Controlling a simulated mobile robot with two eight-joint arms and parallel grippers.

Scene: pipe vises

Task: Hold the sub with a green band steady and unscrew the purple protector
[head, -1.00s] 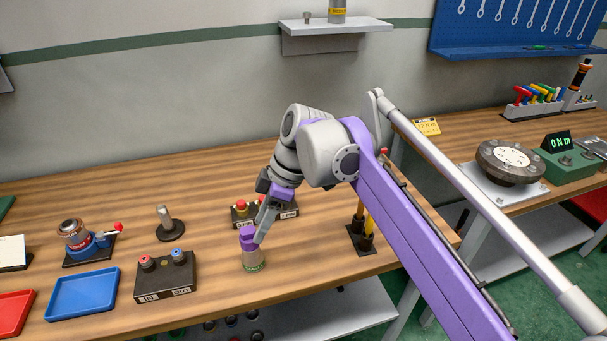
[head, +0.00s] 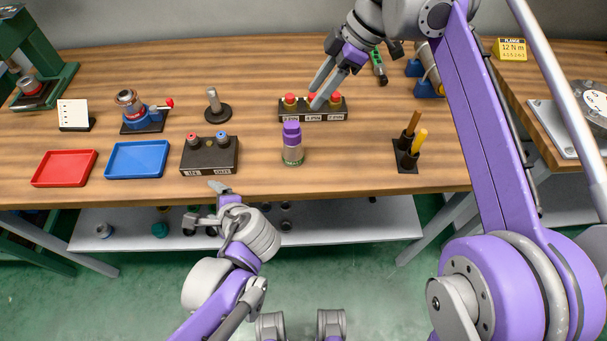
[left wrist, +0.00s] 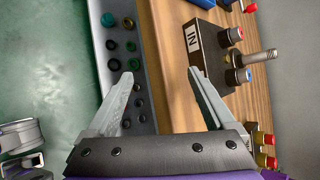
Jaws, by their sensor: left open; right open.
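The sub with a green band (head: 292,157) stands upright on the bench near its front edge. The purple protector (head: 291,132) sits on top of it. My right gripper (head: 315,98) is open and empty, behind and to the right of the sub, over a black block with red caps. My left gripper (head: 204,202) is open and empty at the bench's front edge, lower left of the sub. Its two fingers also show apart in the left wrist view (left wrist: 160,75), where the sub is not visible.
A black IN/OUT block (head: 209,158) stands left of the sub, close to my left gripper. The black block with red caps (head: 340,114) is behind. A holder with two upright handles (head: 407,160) is to the right. Blue (head: 137,160) and red (head: 64,168) trays lie left.

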